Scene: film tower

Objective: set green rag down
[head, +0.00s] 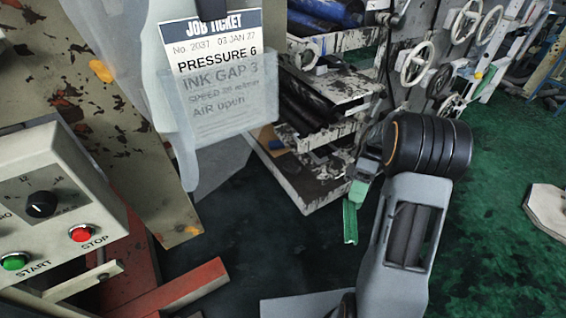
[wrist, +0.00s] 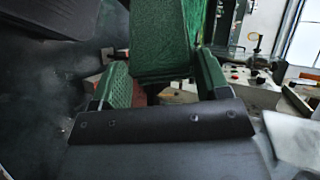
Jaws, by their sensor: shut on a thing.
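The green rag (wrist: 160,40) is held between the two fingers of my gripper (wrist: 162,72) in the wrist view. It is a textured green piece that fills the space between the fingers and runs up out of the picture. In the head view a narrow green strip, which looks like the rag (head: 350,222), hangs below my gripper (head: 362,188) over the dark floor. My arm hides part of the gripper there. I cannot tell how far the rag is above the floor.
A rack with paint-worn shelves (head: 325,130) and rollers stands behind the gripper. A control box (head: 55,200) with start and stop buttons is at left, near a job ticket holder (head: 222,100). Red beams (head: 180,290) lie low at front left. Green floor (head: 490,200) is open at right.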

